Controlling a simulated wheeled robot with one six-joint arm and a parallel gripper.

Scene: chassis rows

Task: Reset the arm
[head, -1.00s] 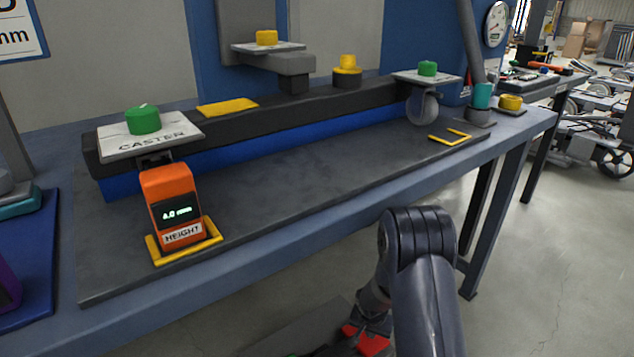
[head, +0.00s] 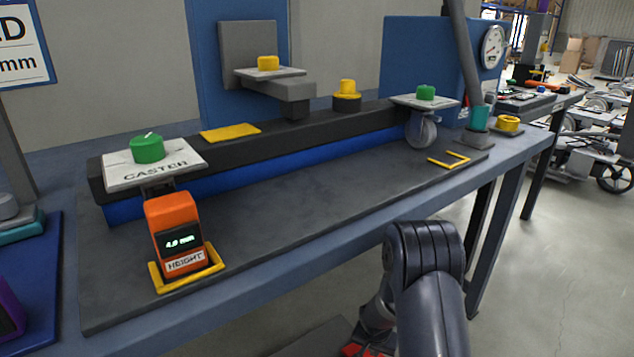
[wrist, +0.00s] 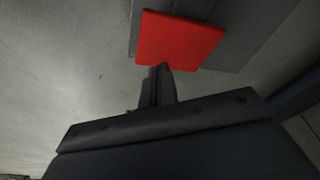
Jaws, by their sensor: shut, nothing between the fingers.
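My arm (head: 430,275) folds down in front of the bench at the lower right of the head view. My gripper (head: 364,351) hangs low at the bottom edge of that view, partly cut off, with red finger pads. In the wrist view my gripper (wrist: 180,40) shows its red pad close up, shut and with nothing held. It is clear of the bench and over the floor side.
The bench (head: 250,311) runs along the front. On it stand an orange height gauge (head: 172,232) in a yellow bracket, a caster plate (head: 125,176) with a green knob, and a caster wheel (head: 421,132). Open floor (head: 545,250) lies to the right.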

